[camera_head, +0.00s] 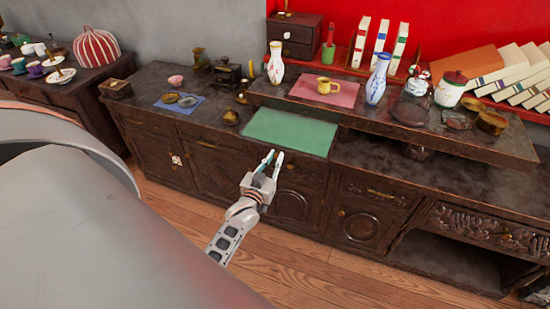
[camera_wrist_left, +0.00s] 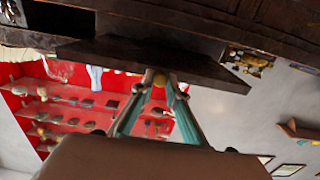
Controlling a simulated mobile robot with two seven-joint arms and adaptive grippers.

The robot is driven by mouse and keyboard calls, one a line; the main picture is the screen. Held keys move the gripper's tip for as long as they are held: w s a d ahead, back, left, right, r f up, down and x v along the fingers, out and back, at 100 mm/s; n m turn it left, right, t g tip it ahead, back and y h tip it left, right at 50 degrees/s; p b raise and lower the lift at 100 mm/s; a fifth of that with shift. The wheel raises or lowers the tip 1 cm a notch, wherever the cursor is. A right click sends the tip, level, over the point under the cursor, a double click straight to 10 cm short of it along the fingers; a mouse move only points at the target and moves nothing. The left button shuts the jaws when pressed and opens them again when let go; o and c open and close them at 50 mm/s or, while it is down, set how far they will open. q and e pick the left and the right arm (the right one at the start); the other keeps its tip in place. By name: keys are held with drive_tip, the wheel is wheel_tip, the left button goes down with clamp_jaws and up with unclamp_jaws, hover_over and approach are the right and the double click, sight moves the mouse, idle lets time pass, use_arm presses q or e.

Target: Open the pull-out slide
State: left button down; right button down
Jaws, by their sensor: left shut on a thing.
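The pull-out slide shows in the head view as a flat panel with a green top (camera_head: 290,131), in front of the raised shelf. In the left wrist view its dark underside (camera_wrist_left: 140,58) juts out from the cabinet as a board. A small brass knob (camera_wrist_left: 159,79) sits at its front edge. My left gripper (camera_head: 274,157) is at the front edge of the slide. In the left wrist view its fingertips (camera_wrist_left: 159,84) are on both sides of the knob, shut on it. My right gripper is not in view.
The raised shelf (camera_head: 430,139) holds a yellow cup (camera_head: 327,86) on a pink mat, vases and jars. A blue mat (camera_head: 180,103) with small dishes lies on the counter at left. The wooden floor (camera_head: 300,270) in front of the cabinet is clear.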

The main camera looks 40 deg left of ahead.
use_arm(q)
drive_tip(key=c, duration=2)
unclamp_jaws()
drive_tip(key=v, duration=0.7)
drive_tip(key=shift+s, duration=0.25)
drive_tip(key=s+d+f+m+g+h, duration=0.2)
drive_tip(key=s+d, duration=0.4)
drive_tip(key=s+d+f+m+g+h, duration=0.2)
drive_tip(key=s+d+f, duration=0.1)
drive_tip(key=s+d, duration=0.3)
drive_tip(key=s+d+f+m+g+h, duration=0.2)
drive_tip(key=s+d+f+m+h, duration=0.1)
drive_tip(key=s+d, duration=0.3)
drive_tip(key=shift+d+f+g, duration=0.15)
drive_tip(key=shift+d+g, duration=0.15)
drive_tip(key=shift+d, duration=0.25)
